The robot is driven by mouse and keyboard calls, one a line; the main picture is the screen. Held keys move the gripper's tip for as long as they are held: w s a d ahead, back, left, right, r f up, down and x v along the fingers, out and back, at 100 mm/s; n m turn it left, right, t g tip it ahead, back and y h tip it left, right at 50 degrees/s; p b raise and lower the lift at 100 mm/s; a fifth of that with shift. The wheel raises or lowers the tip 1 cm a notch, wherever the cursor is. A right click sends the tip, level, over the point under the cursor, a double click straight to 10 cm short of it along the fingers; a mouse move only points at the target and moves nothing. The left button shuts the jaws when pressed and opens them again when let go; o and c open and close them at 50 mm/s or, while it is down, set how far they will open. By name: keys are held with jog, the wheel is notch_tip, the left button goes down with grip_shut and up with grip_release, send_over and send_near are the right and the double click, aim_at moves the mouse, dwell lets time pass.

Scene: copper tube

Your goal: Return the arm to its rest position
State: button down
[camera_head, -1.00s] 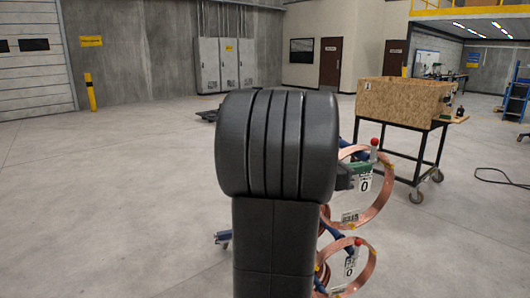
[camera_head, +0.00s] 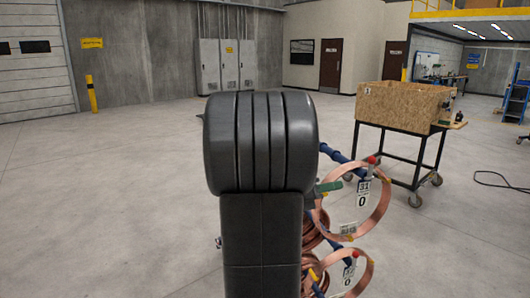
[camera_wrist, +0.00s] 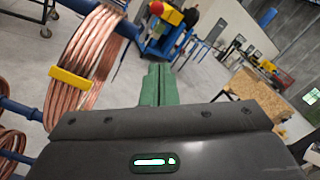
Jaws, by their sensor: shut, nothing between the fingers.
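My arm stands large and dark in the middle of the head view and hides part of what is behind it. My gripper shows there as a green tip (camera_head: 328,187) at the arm's right side, in front of the copper coils. In the wrist view my gripper (camera_wrist: 159,80) has its green fingers together, with nothing between them. A copper tube coil (camera_head: 376,212) hangs on a blue rack arm (camera_head: 335,153) with a number tag (camera_head: 363,193). A lower coil (camera_head: 358,278) hangs below it. In the wrist view a coil (camera_wrist: 88,55) with a yellow clip is left of the fingers, apart from them.
A wooden crate (camera_head: 400,104) on a black wheeled cart stands behind the coils to the right. A black cable (camera_head: 495,182) lies on the floor at far right. The floor on the left is open, with a yellow post (camera_head: 91,93) by the wall.

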jog(key=w+d+f+m+b, duration=0.2)
jog(key=d+m+b, duration=0.8)
jog(key=m+b, duration=0.5)
jog(key=shift+f+m, duration=0.3)
jog(key=shift+m, duration=0.8)
jog(key=shift+a, duration=0.15)
